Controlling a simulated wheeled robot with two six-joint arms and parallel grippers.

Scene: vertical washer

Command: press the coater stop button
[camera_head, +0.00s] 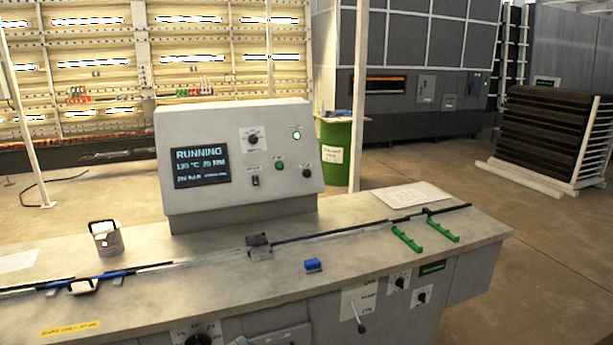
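A grey sloped control box (238,155) stands on the long bench. Its screen (202,166) reads RUNNING, with a temperature and a speed below. To the right of the screen are a black knob (253,139), a lit green-white lamp (297,135), a green button (279,165), a dark round control (307,173) and a small black switch (256,181). The labels are too small to read, so I cannot tell which control is the stop button. Neither of my grippers shows in the head view.
The bench (200,265) carries a metal pot (106,238), a thin black rail, green clips (406,238), a blue block (313,265) and a paper sheet (412,194). More knobs and a lever (357,318) are on its front. The bench top before the box is mostly clear.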

